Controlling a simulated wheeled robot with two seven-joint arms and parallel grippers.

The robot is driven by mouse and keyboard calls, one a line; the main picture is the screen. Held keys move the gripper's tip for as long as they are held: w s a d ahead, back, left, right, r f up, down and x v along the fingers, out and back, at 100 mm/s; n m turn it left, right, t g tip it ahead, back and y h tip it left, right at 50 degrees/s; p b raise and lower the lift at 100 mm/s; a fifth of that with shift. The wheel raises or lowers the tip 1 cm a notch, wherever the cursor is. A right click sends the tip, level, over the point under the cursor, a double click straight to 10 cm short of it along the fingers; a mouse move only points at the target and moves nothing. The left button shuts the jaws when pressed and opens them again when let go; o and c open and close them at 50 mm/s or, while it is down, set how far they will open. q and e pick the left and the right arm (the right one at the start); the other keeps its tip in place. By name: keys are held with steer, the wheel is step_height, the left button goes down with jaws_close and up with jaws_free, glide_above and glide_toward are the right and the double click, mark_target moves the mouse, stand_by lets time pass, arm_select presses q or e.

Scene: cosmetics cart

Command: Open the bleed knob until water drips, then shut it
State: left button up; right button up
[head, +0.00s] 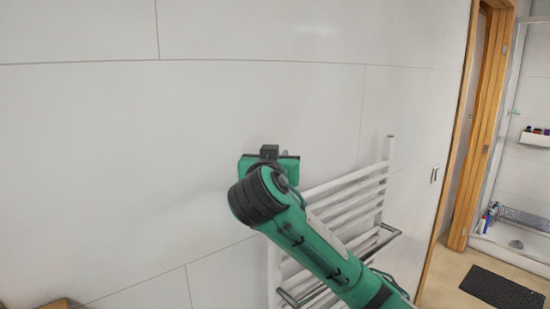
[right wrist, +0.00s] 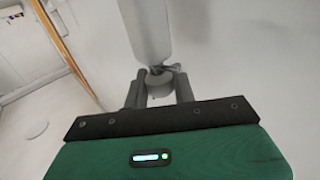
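A white towel radiator (head: 345,195) is fixed to the wall in the head view. In the right wrist view its white tube (right wrist: 146,30) ends in a small grey metal fitting with a winged piece, which looks like the bleed knob (right wrist: 158,71). My right gripper (right wrist: 161,82) has its two grey fingers apart, one on each side of the knob. I cannot tell whether they press on it. In the head view my right arm hides the knob and the fingertips. No water drops are visible. My left gripper is not in view.
The tiled wall (head: 110,150) is close behind the radiator. A wooden door frame (head: 467,130) stands to the right, with a shower area beyond it. A dark mat (head: 505,289) lies on the floor at the lower right.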

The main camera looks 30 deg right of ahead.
steer(key=o, duration=0.4)
steer(key=shift+s+a+f+b, duration=0.1)
steer(key=shift+s+a+b, duration=0.15)
steer(key=shift+s+b, duration=0.05)
steer(key=shift+b+v, duration=1.4)
steer(key=shift+v, duration=5.1)
steer(key=shift+w, duration=0.1)
